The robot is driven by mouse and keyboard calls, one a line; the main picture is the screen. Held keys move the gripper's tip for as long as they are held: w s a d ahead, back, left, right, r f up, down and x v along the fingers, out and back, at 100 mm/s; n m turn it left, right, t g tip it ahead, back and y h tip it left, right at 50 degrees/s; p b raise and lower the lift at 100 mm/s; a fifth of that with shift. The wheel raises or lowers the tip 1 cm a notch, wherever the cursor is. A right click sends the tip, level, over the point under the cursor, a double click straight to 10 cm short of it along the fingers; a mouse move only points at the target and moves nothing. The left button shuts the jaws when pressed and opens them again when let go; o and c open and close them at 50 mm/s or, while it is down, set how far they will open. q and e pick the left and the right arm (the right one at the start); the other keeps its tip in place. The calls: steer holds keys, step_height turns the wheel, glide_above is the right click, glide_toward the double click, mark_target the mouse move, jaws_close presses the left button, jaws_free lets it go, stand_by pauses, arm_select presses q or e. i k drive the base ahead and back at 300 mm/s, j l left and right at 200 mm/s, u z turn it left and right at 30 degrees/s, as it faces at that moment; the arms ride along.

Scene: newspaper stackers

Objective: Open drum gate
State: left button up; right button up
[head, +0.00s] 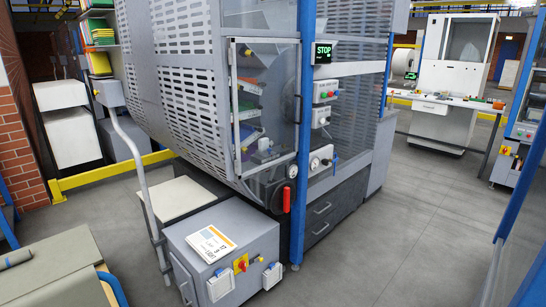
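The drum gate (265,105) is a tall pale-framed door with a see-through panel, set in the slotted grey guard (185,90) of the machine at centre. It looks shut, though a small gap cannot be ruled out. Coloured items on trays show behind its panel. A blue post (304,130) stands along its right side. A red handle (287,200) hangs below the gate near a round gauge. Neither of my grippers is in view.
A grey cabinet (225,250) with a label and a red-yellow switch stands below the gate. A STOP display (323,53) and button boxes (325,91) sit right of it. A yellow rail (110,173) runs left. Grey floor (390,240) is free at right.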

mark_target(231, 49)
steer(key=i+l, duration=0.2)
steer(key=i, duration=0.35)
steer(key=i+l+z, duration=0.1)
steer(key=i, duration=0.45)
steer(key=i+l, duration=0.25)
steer(key=i, duration=0.3)
